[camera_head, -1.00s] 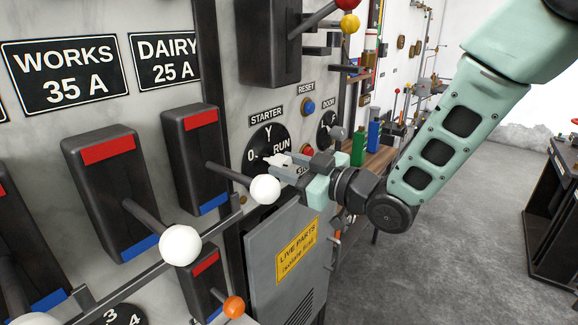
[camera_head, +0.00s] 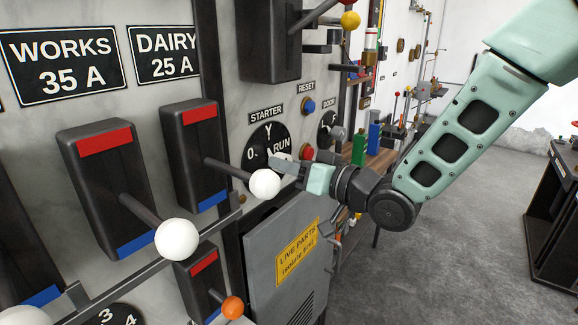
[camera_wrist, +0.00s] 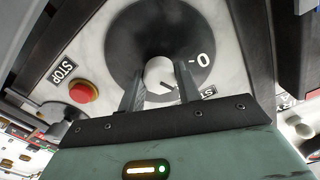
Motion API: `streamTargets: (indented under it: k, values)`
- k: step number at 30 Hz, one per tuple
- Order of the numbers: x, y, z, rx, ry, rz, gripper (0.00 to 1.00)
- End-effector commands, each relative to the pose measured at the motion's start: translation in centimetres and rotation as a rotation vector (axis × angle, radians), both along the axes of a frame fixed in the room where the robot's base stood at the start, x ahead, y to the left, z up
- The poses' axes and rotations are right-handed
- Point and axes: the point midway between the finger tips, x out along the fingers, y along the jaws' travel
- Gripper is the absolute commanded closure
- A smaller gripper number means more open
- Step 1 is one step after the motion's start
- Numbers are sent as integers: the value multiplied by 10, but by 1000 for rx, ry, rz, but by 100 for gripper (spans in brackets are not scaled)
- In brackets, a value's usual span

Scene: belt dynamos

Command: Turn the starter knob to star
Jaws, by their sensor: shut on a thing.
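The starter knob (camera_wrist: 160,74) is small and white, at the centre of a black round dial (camera_wrist: 128,35). In the head view the dial (camera_head: 252,165) shows 0 at left, Y at top and RUN at right, under a STARTER label. My gripper (camera_wrist: 159,88) is shut on the knob, one finger on each side. It also shows in the head view (camera_head: 282,162). In the wrist view a dark line on the knob points to the lower right, below the 0 mark. The Y and RUN marks are hidden there, so its exact setting is unclear.
A white-balled lever (camera_head: 265,184) stands close to the left of my gripper. A red stop button (camera_wrist: 84,92) and a blue reset button (camera_head: 308,107) are near the dial. A grey cabinet with a yellow warning plate (camera_head: 297,252) is below. Open floor lies right.

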Motion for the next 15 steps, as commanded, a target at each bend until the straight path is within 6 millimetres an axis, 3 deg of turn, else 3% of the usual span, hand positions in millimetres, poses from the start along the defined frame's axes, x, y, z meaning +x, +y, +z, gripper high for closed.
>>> streamTargets:
  k: [15]
  values:
    - [1,-1,0,208,267,-2,89]
